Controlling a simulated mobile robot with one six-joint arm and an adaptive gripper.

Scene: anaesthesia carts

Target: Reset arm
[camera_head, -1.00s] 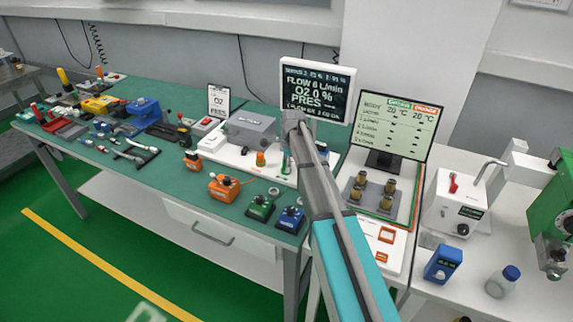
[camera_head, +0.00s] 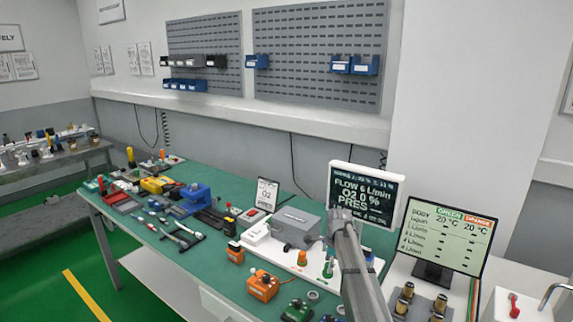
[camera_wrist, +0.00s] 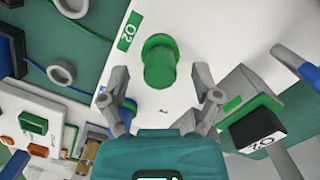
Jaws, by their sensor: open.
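My gripper (camera_wrist: 166,98) shows in the wrist view with its two grey fingers apart and nothing between them. A green cylindrical knob or fitting (camera_wrist: 159,62) stands on a white panel just beyond the fingertips, beside a green O2 label (camera_wrist: 129,30). I cannot tell whether the fingers touch it; a gap shows on both sides. In the head view my grey arm (camera_head: 361,275) rises from the bottom edge towards the white board (camera_head: 280,258), and my gripper cannot be made out there.
A green-topped bench (camera_head: 208,262) holds several small devices, with an orange box (camera_head: 263,285) near its front. A FLOW/O2 monitor (camera_head: 362,196) and a temperature screen (camera_head: 445,236) stand by my arm. A block with a black O2 label (camera_wrist: 257,128) lies right of my gripper.

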